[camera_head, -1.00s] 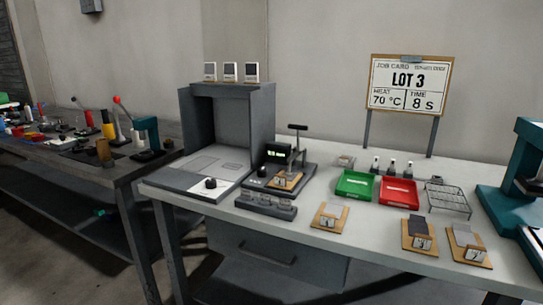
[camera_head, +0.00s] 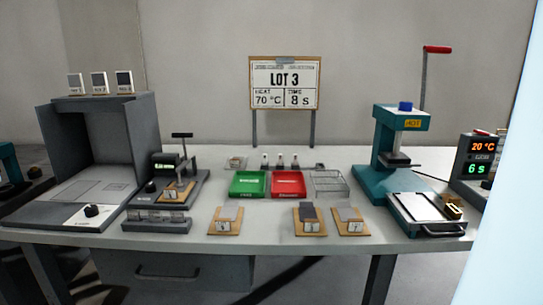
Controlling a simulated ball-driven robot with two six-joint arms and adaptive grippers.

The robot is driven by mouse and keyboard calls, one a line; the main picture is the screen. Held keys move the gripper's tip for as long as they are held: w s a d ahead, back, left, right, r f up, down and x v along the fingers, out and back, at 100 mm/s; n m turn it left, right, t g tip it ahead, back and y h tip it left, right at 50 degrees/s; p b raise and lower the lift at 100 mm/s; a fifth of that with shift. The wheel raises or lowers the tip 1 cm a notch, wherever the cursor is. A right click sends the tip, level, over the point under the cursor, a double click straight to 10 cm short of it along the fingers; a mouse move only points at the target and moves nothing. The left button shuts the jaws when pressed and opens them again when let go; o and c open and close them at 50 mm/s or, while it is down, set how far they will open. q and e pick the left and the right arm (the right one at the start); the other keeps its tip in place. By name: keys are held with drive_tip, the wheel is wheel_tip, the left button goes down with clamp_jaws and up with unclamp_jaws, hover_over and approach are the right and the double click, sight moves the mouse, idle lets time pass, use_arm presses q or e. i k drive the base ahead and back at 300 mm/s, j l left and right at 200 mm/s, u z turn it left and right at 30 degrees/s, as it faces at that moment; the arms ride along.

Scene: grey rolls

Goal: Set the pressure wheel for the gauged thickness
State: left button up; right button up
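A teal press (camera_head: 402,145) stands at the right of the table. A blue part (camera_head: 405,106) sits on its top, above a yellow label; it may be the pressure wheel, but I cannot read its setting. The press has a long lever with a red handle (camera_head: 437,49), which points up. A wooden board with a numbered tag (camera_head: 175,191) rests on the gauge. Neither of my grippers is in view.
A job card (camera_head: 284,83) reads LOT 3, 70 °C, 8 s. The control box (camera_head: 480,158) shows 20 °C and 6 s. Green (camera_head: 249,184) and red trays (camera_head: 288,184) and a wire rack (camera_head: 329,183) stand mid-table. Three sample boards lie in front. A pale surface covers the right edge.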

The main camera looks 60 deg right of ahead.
sight(405, 106)
drive_tip(key=z, duration=2.7)
